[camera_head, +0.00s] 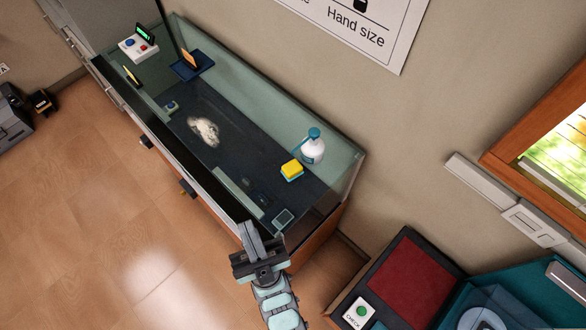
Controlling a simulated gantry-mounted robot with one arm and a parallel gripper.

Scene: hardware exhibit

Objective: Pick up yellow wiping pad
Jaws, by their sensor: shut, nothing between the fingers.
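The yellow wiping pad (292,169) is a small yellow block with a blue underside. It rests on the dark floor of the glass-sided case (225,160), toward the case's right end. A white spray bottle with a blue top (313,149) stands just behind it, to the upper right. My gripper (249,228) is at the bottom middle, by the case's front edge, below and to the left of the pad and apart from it. Its fingers are shut and empty, pointing up in the picture.
The case's front wall and rim (165,140) run diagonally past my gripper. A pale smear (204,130) and a blue stand (192,66) are farther left inside. A red-topped panel with a green CHECK button (361,311) is at lower right.

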